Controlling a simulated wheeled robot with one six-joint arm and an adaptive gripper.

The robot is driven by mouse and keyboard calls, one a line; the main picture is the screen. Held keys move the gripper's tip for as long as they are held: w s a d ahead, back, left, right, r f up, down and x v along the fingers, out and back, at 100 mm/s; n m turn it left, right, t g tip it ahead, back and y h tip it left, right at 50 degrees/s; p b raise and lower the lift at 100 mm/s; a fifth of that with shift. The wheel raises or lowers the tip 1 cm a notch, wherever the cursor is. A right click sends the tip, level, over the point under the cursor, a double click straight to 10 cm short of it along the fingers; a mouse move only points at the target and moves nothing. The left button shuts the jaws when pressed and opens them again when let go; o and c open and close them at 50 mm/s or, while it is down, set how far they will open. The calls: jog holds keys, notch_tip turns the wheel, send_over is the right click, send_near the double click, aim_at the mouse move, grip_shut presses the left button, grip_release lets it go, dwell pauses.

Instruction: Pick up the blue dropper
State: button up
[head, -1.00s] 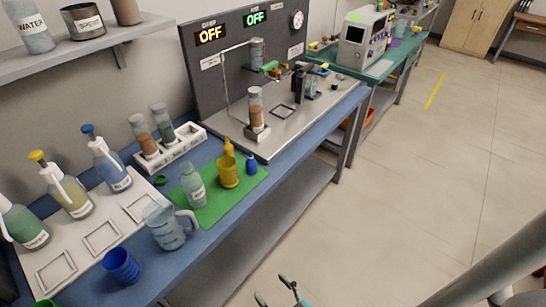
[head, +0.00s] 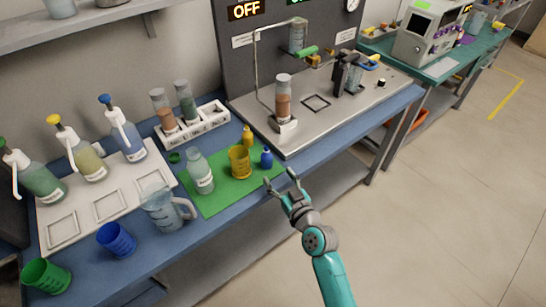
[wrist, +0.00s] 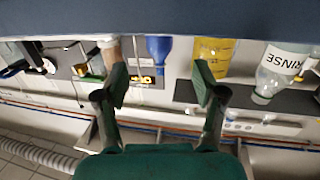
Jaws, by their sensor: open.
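The blue dropper (head: 266,158) is a small blue bottle standing upright at the right edge of the green mat (head: 217,202). My gripper (head: 281,180) is open and empty, just in front of the bench edge and close to the dropper. In the wrist view, which looks upside down, the blue dropper (wrist: 159,47) shows between and beyond the two open fingers (wrist: 160,76). The fingers do not appear to touch it.
A yellow beaker (head: 239,163) stands just left of the dropper, with a yellow dropper (head: 247,137) behind it. A rinse bottle (head: 200,174) and clear jug (head: 165,209) stand further left. A metal-topped apparatus (head: 345,112) is behind right.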

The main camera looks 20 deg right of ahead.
aim_at(269, 162)
jog(key=shift+w+a+f, duration=0.1)
jog(key=shift+w+a, duration=0.05)
jog(key=shift+w, duration=1.4)
jog(key=shift+w+a+f, duration=0.1)
jog(key=shift+w+a, duration=0.1)
jog(key=shift+w, duration=1.4)
jog(key=shift+w+a, duration=0.15)
jog(key=shift+w, duration=1.4)
jog(key=c, duration=1.3)
